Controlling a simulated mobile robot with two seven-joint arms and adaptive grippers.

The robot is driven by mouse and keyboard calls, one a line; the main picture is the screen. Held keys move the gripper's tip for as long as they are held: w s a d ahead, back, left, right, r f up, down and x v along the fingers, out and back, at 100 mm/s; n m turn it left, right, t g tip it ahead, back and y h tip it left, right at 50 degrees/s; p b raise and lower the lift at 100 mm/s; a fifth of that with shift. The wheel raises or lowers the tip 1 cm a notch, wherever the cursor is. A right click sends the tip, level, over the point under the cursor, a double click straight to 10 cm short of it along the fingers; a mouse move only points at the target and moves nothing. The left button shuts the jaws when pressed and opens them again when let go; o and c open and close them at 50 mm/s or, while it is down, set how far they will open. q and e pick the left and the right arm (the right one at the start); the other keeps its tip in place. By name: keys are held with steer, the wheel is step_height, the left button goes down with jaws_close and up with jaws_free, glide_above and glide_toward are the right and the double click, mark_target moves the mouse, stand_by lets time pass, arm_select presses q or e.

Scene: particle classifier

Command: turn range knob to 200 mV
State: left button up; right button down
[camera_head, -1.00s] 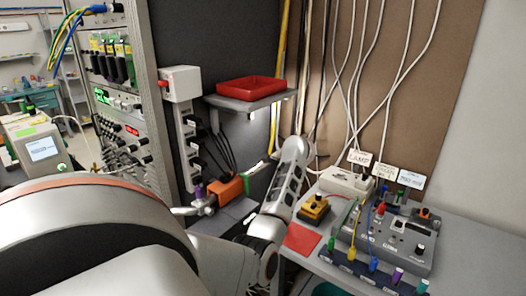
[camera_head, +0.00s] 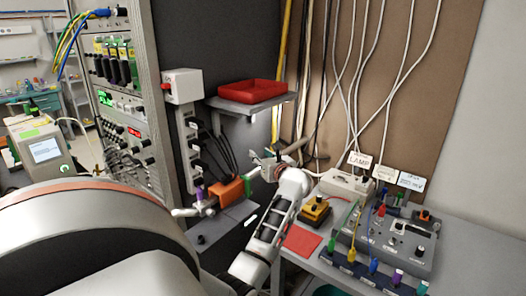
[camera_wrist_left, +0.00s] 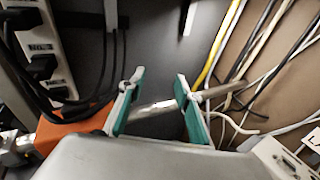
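My left gripper (camera_head: 263,166) is in the middle of the head view, in front of the dark panel and left of the grey control box (camera_head: 398,240). In the left wrist view its two green-padded fingers (camera_wrist_left: 157,103) are apart. A metal rod shows in the gap, apparently behind them; no grip on it is visible. The control box carries several knobs and plugs, among them a black knob (camera_head: 420,250). I cannot tell which one is the range knob. A small card reading about 200 mV (camera_head: 411,181) stands behind the box. My right gripper is not in view.
A red tray (camera_head: 252,91) sits on a shelf above the gripper. An orange box (camera_head: 231,192) and a power strip (camera_head: 190,145) are to its left. Cables hang behind.

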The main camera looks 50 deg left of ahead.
arm_select(q)
steer(key=shift+w+d+r+m+t+y, duration=0.1)
steer(key=shift+d+r+m+t+y, duration=0.1)
steer(key=shift+r+m+t+y, duration=0.25)
steer(key=shift+w+d+r+m+t+y, duration=0.1)
steer(key=shift+d+r+m+t+y, duration=0.1)
steer(key=shift+r+m, duration=0.3)
steer(key=shift+r, duration=0.1)
